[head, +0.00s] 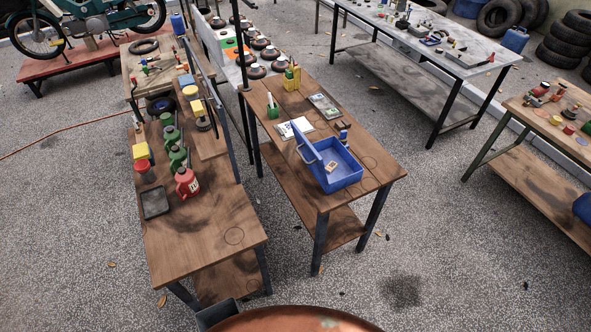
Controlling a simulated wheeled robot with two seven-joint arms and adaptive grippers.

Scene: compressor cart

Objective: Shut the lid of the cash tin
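The blue cash tin (341,175) stands near the front end of the wooden table (374,163) in the middle of the head view. Its blue lid (309,154) is open, standing up and tilted out on the tin's left side, with a handle on it. A small pale item (331,166) shows inside the tin. Neither of my grippers can be made out in the head view.
Papers (295,128) lie behind the tin. Open paved floor (450,250) lies to the right.

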